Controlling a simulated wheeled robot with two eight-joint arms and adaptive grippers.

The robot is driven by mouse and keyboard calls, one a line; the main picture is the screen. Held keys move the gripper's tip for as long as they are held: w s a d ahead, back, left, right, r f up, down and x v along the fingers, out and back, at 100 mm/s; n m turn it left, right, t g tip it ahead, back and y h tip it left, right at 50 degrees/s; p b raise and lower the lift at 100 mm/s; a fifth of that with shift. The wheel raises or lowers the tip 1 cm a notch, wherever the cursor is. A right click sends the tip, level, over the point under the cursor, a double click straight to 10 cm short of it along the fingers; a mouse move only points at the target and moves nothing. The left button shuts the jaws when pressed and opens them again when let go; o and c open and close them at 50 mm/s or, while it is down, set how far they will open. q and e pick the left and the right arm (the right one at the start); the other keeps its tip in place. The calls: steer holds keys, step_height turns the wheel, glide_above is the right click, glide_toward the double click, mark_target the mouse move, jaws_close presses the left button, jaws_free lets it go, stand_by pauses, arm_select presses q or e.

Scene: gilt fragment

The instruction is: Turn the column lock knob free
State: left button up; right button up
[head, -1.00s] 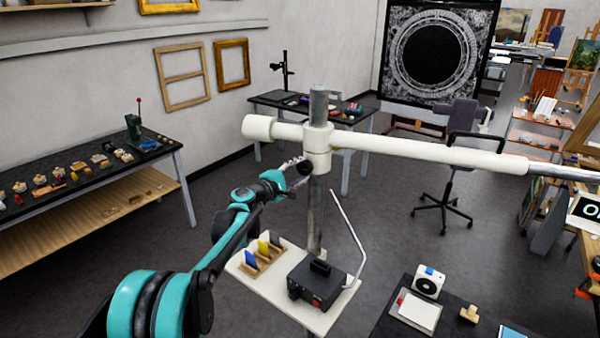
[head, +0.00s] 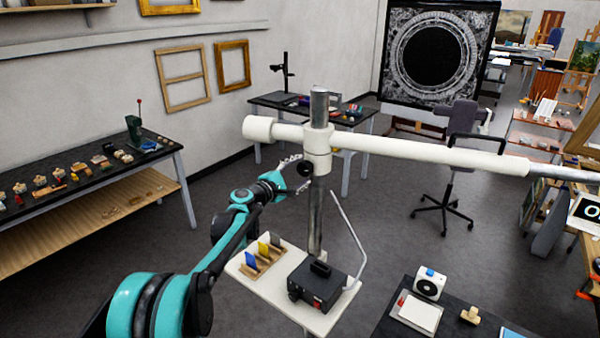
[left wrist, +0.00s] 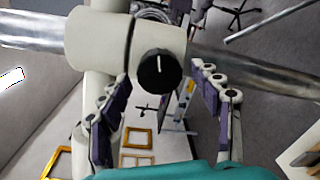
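The column lock knob (left wrist: 160,71) is a round black knob with a white line, on the white collar (left wrist: 98,38) of the metal column (left wrist: 260,75). In the head view the dark knob (head: 305,169) sits on the collar's left side, partly hidden. My left gripper (head: 290,163) is beside it. In the left wrist view my left gripper (left wrist: 165,85) is open, one finger on each side of the knob, with visible gaps to it. My right gripper is not in view.
A long white horizontal arm (head: 430,150) crosses right from the column. Below are a white shelf (head: 325,318) with a black box (head: 318,284) and colored cards (head: 263,249). A workbench (head: 150,165) stands at left. Open floor lies between.

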arm_select(q)
steer(key=v, duration=1.2)
steer(key=shift+f, duration=0.1)
